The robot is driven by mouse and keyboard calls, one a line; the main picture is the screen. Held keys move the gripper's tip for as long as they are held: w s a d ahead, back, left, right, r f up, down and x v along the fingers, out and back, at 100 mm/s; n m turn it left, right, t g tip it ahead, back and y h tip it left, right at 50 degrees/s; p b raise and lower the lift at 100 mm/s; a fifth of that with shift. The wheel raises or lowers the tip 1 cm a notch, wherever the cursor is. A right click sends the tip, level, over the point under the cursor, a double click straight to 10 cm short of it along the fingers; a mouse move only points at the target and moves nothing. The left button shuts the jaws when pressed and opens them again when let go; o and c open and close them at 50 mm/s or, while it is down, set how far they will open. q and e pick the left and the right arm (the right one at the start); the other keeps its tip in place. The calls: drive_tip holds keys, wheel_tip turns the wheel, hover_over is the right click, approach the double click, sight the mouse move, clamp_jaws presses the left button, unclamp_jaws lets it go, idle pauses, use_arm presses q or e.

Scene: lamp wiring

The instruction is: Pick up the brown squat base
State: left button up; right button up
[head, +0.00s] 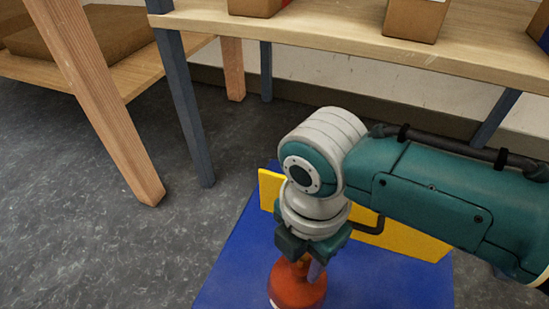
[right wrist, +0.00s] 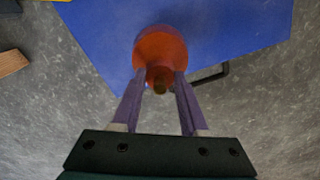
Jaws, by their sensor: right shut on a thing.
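The brown squat base (head: 296,290) is an orange-brown rounded body with a narrower neck, at the bottom of the head view over the blue surface. It also shows in the right wrist view (right wrist: 160,48), neck toward the camera. My right gripper (head: 300,264) points down onto it. In the right wrist view its two purple-grey fingers (right wrist: 160,80) are shut on the neck, one on each side. I cannot tell whether the base touches the blue surface. My left gripper is not in view.
The blue surface (head: 235,278) has a yellow board (head: 410,241) along its far side and a black handle (right wrist: 213,75) near it. A wooden shelf table (head: 330,28) with several boxes stands behind. Another wooden table (head: 135,80) stands at left. Grey floor is clear between.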

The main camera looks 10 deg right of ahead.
clamp_jaws()
idle(0.8)
